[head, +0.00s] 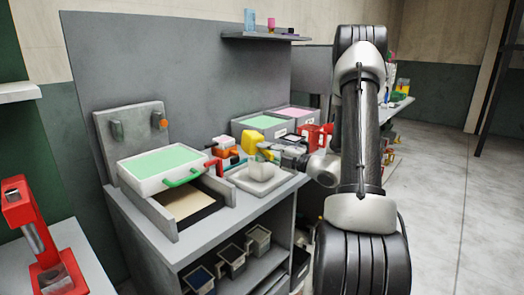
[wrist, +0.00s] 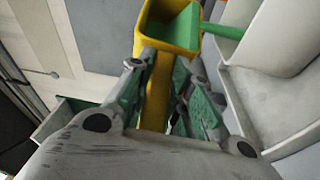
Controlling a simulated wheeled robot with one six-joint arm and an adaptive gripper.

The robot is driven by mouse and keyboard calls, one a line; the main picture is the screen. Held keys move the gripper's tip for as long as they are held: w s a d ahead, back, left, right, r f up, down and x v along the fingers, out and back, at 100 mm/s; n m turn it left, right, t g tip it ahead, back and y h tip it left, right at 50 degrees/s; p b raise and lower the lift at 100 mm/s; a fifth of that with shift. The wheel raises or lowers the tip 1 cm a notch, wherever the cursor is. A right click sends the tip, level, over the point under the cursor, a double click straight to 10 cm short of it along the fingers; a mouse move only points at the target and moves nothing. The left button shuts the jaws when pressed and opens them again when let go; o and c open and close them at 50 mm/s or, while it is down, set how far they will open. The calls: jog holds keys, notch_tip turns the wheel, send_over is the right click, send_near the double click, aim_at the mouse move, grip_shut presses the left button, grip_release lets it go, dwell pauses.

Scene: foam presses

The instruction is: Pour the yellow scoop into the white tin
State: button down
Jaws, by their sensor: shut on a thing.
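The yellow scoop (head: 252,140) is held up by my gripper (head: 278,153), above and just behind the white tin (head: 261,168) in the head view. The tin stands on a pale tray (head: 270,186) at the bench's right end. In the wrist view the scoop (wrist: 150,28) is at top centre, its handle running down between my fingers (wrist: 157,100). Green (wrist: 181,28) shows inside its mouth; I cannot tell whether it is contents. My gripper is shut on the handle. The tin's inside is hidden.
Left on the bench is a press with a green-filled white frame (head: 160,168) and a green handle (head: 183,178). Red and black tools (head: 226,148) lie beside the tray. Bins with green and pink contents (head: 265,122) stand behind. A red press (head: 38,235) is at far left.

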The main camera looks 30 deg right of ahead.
aim_at(254, 149)
jog(key=m+t, duration=0.1)
jog(key=d+m+t, duration=0.1)
jog(key=m, duration=0.1)
jog(key=shift+r, duration=0.1)
dwell(1.1)
jog(key=n+g, duration=0.1)
jog(key=a+n+g, duration=0.1)
jog(key=n, duration=0.1)
jog(key=a+n+g, duration=0.1)
jog(key=n, duration=0.1)
jog(key=shift+r, duration=0.2)
jog(key=n+g+h, duration=0.1)
jog(key=n+h, duration=0.1)
jog(key=n, duration=0.1)
jog(key=a+n+g+h, duration=0.1)
jog(key=n+h, duration=0.2)
jog(key=a+r+n+g+h, duration=0.1)
jog(key=n+g+h, duration=0.1)
jog(key=n, duration=0.1)
jog(key=shift+a+h, duration=0.15)
jog(key=shift+h, duration=0.15)
jog(key=shift+d+r+n+h, duration=0.1)
jog(key=shift+r+n+h, duration=0.15)
jog(key=shift+n+h, duration=0.3)
jog(key=shift+d+r+n+h, duration=0.1)
jog(key=shift+r+n+h, duration=0.1)
jog(key=shift+n+h, duration=0.35)
